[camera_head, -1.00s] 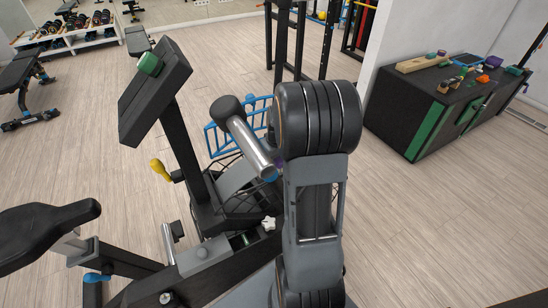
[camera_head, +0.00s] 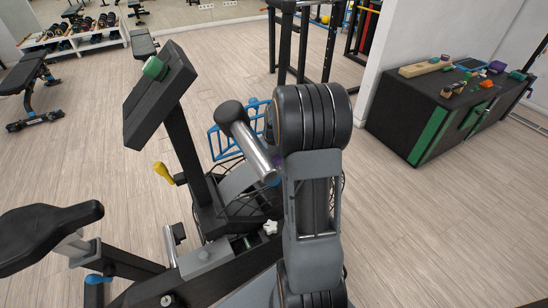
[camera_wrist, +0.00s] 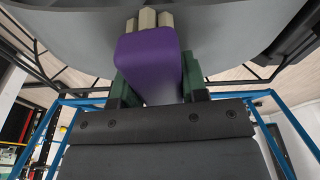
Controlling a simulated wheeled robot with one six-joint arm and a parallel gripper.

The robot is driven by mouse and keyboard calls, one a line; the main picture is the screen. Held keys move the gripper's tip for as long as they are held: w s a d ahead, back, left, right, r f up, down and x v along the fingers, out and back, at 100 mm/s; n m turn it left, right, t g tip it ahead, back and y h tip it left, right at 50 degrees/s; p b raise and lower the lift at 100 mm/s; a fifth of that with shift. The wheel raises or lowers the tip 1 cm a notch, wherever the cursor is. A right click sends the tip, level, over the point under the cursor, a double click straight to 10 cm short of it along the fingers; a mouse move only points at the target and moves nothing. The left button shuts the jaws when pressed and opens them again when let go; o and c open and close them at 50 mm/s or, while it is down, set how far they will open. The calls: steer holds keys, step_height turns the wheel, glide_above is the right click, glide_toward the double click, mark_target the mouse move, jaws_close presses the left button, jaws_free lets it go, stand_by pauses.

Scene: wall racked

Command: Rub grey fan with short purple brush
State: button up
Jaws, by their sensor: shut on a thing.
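The short purple brush (camera_wrist: 150,60) is in the wrist view, with pale blocky bristles at its far end. My gripper (camera_wrist: 158,86) is shut on it, one green finger on each side. The grey fan (camera_wrist: 70,35) fills the upper part of the wrist view as a large curved surface, and the bristles overlap it. I cannot tell whether they touch. In the head view the fan (camera_head: 238,182) is a grey shape low on the exercise bike, behind thin dark wire. My arm hides part of it and most of my gripper there.
The bike's tilted console (camera_head: 158,95) and black seat (camera_head: 45,235) stand to the left. A blue frame (camera_head: 222,143) is just behind the fan. A black cabinet (camera_head: 400,115) with small objects on top stands at right. Wooden floor is clear between it and my arm.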

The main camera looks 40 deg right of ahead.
steer(key=shift+w+d, duration=0.2)
steer(key=shift+w, duration=1.3)
steer(key=shift+d, duration=0.1)
steer(key=shift+s+d+r+p, duration=0.15)
steer(key=shift+d+p, duration=0.15)
steer(key=shift+d, duration=0.35)
steer(key=shift+f, duration=0.2)
